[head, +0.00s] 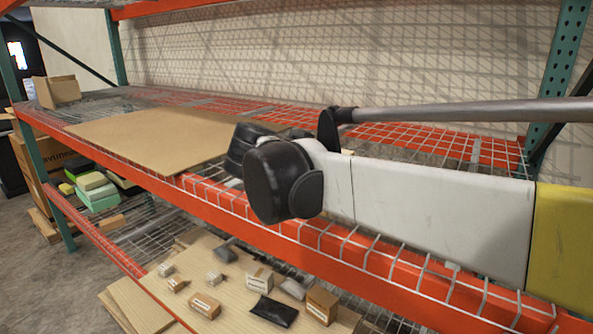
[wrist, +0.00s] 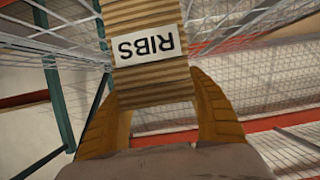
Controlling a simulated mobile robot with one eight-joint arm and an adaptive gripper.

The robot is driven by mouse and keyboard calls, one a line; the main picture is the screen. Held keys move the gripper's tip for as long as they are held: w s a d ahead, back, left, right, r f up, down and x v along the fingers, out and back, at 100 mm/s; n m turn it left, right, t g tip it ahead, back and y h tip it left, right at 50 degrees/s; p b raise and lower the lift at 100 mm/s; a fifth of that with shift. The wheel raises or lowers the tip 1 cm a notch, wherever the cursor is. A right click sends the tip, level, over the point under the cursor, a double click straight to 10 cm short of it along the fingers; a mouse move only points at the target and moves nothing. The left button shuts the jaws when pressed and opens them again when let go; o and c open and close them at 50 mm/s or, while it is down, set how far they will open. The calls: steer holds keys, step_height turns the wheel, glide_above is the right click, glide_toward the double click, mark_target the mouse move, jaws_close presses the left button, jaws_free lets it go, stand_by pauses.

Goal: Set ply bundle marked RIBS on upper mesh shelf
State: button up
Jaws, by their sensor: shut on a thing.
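The ply bundle (wrist: 153,84) is a stack of brown layers with a white label reading RIBS, upside down in the wrist view. My gripper (wrist: 157,96) is shut on it, with one tan finger on each side. In the head view my arm reaches in from the right above the mesh shelf (head: 440,140), and its black joint hides my gripper and the bundle. This shelf has red front and rear beams and wire mesh. I cannot tell the bundle's height over it.
A flat cardboard sheet (head: 150,135) covers part of the mesh shelf left of my arm. An open carton (head: 56,91) stands at its far left end. Small boxes and dark bags lie on a wooden board (head: 210,258) below. Green uprights (head: 562,60) bound the rack.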

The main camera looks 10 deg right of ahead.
steer(key=shift+w+d+f+p, duration=0.15)
steer(key=shift+f+p, duration=0.25)
steer(key=shift+f, duration=1.1)
steer(key=shift+f, duration=0.1)
steer(key=o, duration=1.4)
